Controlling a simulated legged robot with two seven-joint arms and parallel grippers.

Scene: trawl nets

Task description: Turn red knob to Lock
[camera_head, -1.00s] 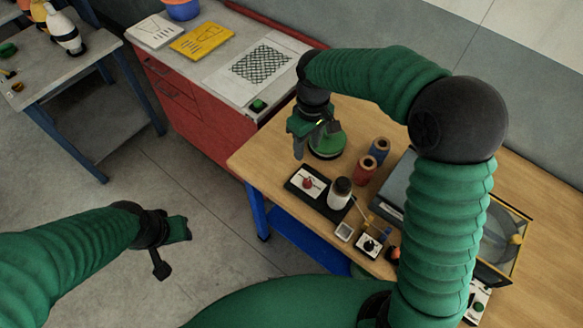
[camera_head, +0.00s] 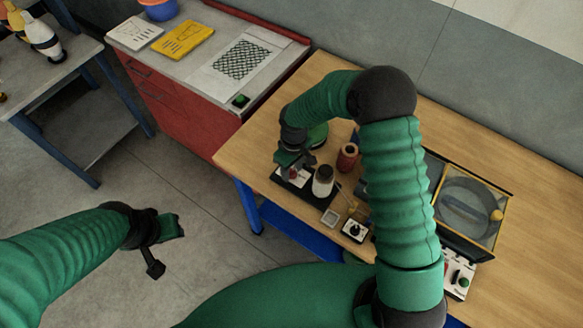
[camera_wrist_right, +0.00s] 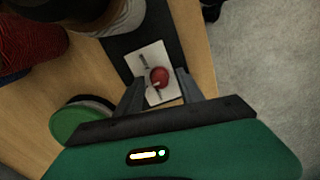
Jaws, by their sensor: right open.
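The red knob (camera_wrist_right: 159,77) sits on a white plate (camera_wrist_right: 149,62) on a black base (camera_wrist_right: 158,35) in the right wrist view. My right gripper (camera_wrist_right: 161,88) is open, with a finger to each side of the knob's near side. I cannot tell whether they touch it. In the head view my right gripper (camera_head: 291,163) is over the knob's black base (camera_head: 296,190) and partly hides the red knob (camera_head: 293,173). The plate's markings are too small to read. My left gripper (camera_head: 167,247) is open and empty over the floor at left.
A white bottle with a dark cap (camera_head: 323,181) stands right beside the black base. A red spool (camera_head: 347,158) is behind it, and a green round object (camera_wrist_right: 78,122) lies near my right gripper. A black switch on a white plate (camera_head: 355,230) is nearer.

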